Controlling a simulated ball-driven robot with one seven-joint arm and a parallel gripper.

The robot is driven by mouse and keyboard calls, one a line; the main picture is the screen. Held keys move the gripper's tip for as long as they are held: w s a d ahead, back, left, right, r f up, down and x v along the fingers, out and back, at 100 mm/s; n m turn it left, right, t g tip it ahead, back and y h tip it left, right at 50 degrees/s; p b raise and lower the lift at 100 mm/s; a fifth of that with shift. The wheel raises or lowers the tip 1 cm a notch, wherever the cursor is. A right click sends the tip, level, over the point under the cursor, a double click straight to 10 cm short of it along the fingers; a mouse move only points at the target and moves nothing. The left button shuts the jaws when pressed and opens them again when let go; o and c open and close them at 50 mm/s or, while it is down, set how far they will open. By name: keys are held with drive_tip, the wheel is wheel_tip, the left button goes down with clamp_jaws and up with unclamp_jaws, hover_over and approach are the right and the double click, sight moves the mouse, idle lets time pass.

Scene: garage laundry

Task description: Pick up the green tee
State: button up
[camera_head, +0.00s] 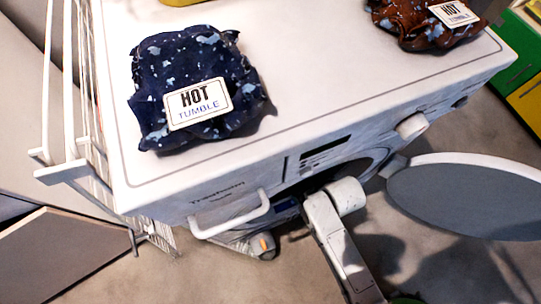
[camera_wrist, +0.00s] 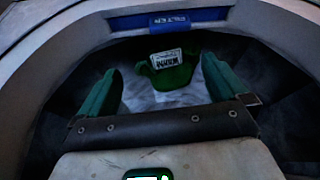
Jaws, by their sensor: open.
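The green tee (camera_wrist: 172,78) lies inside the dark drum of the front-loading machine, in the wrist view, with a white label (camera_wrist: 167,59) reading "WARM" on it. My gripper (camera_wrist: 168,84) is at the drum's opening, its two green fingers spread apart with the tee beyond and between them. Nothing is held between the fingers. In the head view my arm reaches into the machine's front, and the tee and my fingertips are hidden there.
On the white machine top (camera_head: 290,60) lie a dark blue spotted cloth (camera_head: 165,65) and a brown cloth (camera_head: 415,22), each labelled "HOT". The round door (camera_head: 465,195) hangs open at right. A white wire rack (camera_head: 85,150) stands at left. A blue filter strip (camera_wrist: 168,19) tops the opening.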

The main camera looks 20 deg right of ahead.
drive_tip(key=w+b, duration=0.1)
drive_tip(key=w, duration=0.2)
drive_tip(key=w+a+f+b, duration=0.1)
drive_tip(key=w+b, duration=0.1)
drive_tip(key=w, duration=0.1)
drive_tip(key=w+f+b, duration=0.1)
drive_tip(key=w, duration=0.3)
drive_tip(key=shift+w+a, duration=0.1)
drive_tip(key=shift+a, duration=0.2)
drive_tip(key=shift+w+b, duration=0.45)
drive_tip(key=shift+w, duration=0.3)
drive_tip(key=b+x, duration=0.3)
drive_tip(key=x, duration=0.2)
drive_tip(key=shift+w, duration=0.2)
drive_tip(key=c, duration=1.5)
